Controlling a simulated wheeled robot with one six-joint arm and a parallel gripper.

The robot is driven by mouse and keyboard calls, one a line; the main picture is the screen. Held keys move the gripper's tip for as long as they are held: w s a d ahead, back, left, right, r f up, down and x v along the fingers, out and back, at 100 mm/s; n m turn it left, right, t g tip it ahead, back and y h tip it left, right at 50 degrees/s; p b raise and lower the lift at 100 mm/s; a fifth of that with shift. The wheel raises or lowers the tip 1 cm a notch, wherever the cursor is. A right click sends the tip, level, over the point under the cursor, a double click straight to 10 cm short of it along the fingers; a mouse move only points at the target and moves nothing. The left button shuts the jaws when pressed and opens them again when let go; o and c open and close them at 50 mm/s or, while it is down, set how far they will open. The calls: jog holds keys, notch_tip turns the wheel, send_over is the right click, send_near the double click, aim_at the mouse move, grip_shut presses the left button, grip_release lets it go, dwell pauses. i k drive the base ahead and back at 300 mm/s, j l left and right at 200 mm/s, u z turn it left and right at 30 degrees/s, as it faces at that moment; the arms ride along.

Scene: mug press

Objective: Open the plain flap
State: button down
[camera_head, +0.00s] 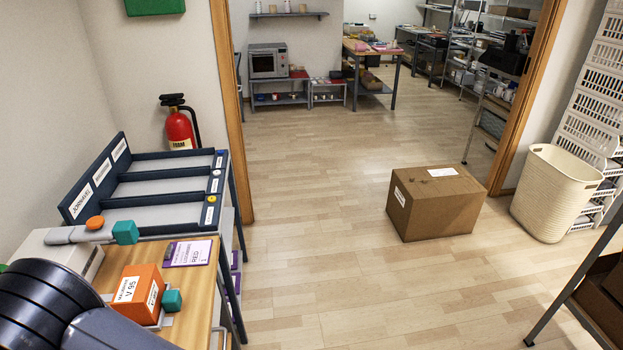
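No flap stands out clearly in this view, and I cannot tell which part is the plain one. On the wooden bench (203,293) at the lower left stands an orange box (139,284) with white labels, with a teal block (172,300) at its right side. Behind it is a pale box-shaped unit (85,258) with a light grey bar (62,236), an orange knob (95,222) and a teal end block (125,232). Dark rounded parts, apparently my arm, cover the lower left corner and hide part of the bench. My gripper does not show.
A dark blue rack (140,156) with three grey lanes stands beyond the bench. A purple-edged card (188,253) lies on the bench. A cardboard box (436,203) and cream basket (556,193) stand on the floor. The floor between bench and box is clear.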

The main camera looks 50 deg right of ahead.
aim_at(424, 189)
jog(key=z, duration=2.5)
